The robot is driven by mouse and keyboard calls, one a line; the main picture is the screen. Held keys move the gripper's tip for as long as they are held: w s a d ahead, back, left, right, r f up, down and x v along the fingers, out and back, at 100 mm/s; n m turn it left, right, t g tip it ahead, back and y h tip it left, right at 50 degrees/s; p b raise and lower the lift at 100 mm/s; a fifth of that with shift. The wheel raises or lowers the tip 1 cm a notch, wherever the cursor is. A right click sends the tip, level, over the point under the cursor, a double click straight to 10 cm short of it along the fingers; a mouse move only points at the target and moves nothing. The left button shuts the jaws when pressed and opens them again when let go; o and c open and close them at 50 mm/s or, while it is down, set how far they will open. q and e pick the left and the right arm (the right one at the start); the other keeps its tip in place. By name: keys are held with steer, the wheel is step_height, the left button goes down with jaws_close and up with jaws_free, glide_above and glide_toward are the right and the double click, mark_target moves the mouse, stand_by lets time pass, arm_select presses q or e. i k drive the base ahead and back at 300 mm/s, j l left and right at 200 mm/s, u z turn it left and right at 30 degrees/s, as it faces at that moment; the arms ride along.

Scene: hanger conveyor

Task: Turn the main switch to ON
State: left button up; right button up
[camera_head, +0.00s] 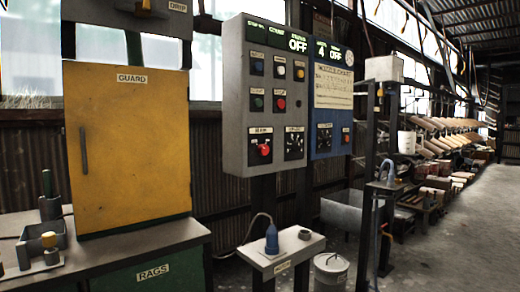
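A grey control panel (235,110) stands on dark posts near the middle of the head view. Above are several small coloured buttons, and a dark strip (277,38) of lit signs, one reading OFF. The knob's exact pointing direction is too small to tell. Neither of my grippers is in view.
A blue panel (318,146) with a chart and another OFF sign adjoins the grey one. A yellow cabinet (128,150) marked GUARD stands on the left bench. A small stand (288,250) with a blue plug (272,238) is below. Open floor (470,230) lies right.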

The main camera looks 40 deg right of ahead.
mark_target(262, 150)
steer(key=z, duration=1.25)
